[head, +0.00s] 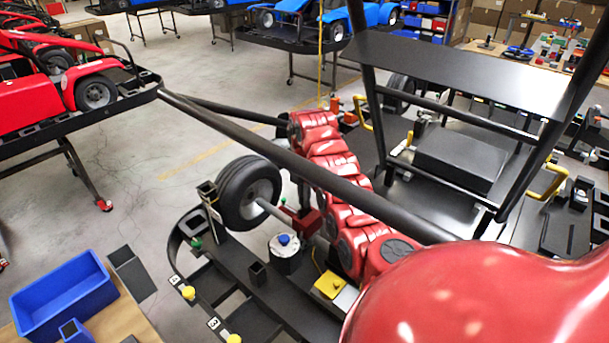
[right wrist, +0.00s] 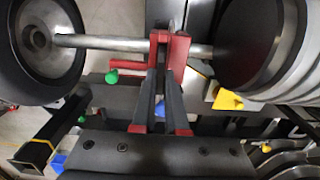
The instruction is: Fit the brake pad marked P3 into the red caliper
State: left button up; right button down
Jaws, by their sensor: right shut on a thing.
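The red caliper (right wrist: 176,48) sits around the metal axle (right wrist: 100,41) between the wheel and a dark round disc in the right wrist view. It also shows in the head view (head: 306,224), right of the wheel. My right gripper (right wrist: 164,75) has its two dark fingers drawn together at the caliper. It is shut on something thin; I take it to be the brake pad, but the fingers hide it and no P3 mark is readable. In the head view my right gripper (head: 299,202) is mostly hidden by my red arm and a black bar. My left gripper is not in view.
The wheel (head: 248,193) stands left of the caliper. A pot with a blue knob (head: 285,246) and a yellow piece (head: 330,285) are close by. A black frame bar crosses above my arm. A blue bin (head: 65,297) is at lower left, with open floor beyond.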

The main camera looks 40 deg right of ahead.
jog(key=f+p, duration=0.1)
jog(key=f, duration=0.2)
jog(key=shift+d+f+p, duration=0.1)
jog(key=shift+d+p, duration=0.1)
jog(key=shift+p, duration=0.15)
jog(key=shift+f, duration=0.1)
jog(key=shift+f+b, duration=0.2)
jog(key=shift+b, duration=0.1)
jog(key=c, duration=0.9)
grip_release()
jog(key=shift+c, duration=0.2)
